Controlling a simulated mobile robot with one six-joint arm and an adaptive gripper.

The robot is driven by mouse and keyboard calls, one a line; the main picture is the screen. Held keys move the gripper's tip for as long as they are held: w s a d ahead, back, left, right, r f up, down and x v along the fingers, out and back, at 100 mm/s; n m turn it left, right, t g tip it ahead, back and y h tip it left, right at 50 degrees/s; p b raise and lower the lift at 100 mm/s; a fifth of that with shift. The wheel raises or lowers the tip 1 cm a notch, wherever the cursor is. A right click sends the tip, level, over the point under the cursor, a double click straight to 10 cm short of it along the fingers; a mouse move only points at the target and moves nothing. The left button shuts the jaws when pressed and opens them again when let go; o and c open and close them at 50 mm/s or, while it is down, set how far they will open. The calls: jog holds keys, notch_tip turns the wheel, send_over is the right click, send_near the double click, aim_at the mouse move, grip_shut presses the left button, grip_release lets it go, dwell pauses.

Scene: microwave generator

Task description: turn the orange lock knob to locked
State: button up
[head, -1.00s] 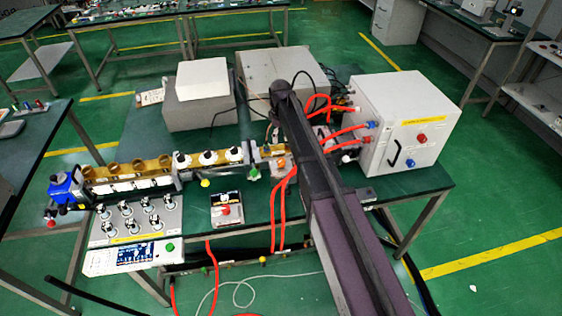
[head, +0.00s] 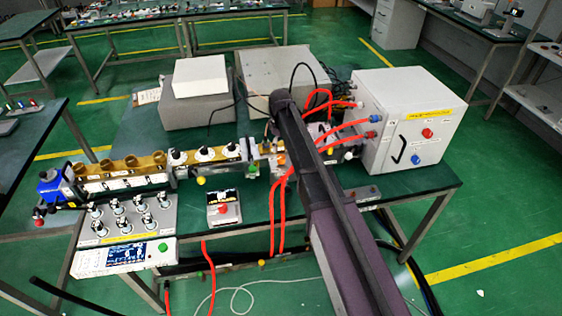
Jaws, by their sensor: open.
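A small orange part (head: 280,160) shows just left of my arm, at the right end of the long brass and white assembly on the green-topped bench. It may be the orange lock knob, but it is too small and too much covered to tell its shape or how it is turned. My arm crosses the right half of the head view from the bottom edge up to its dark wrist joint, above and beside the orange part. My gripper is hidden behind the arm, so I cannot see its fingers or whether they touch anything.
A white cabinet (head: 442,122) with red and blue knobs stands right of my arm, joined by red hoses (head: 345,133). A small box with a red button (head: 223,208) sits front-left. A control panel (head: 125,252) lies at the front left corner. Red cables hang over the front edge.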

aim_at(280, 156)
jog(key=shift+f+b, duration=3)
jog(key=shift+f, duration=0.3)
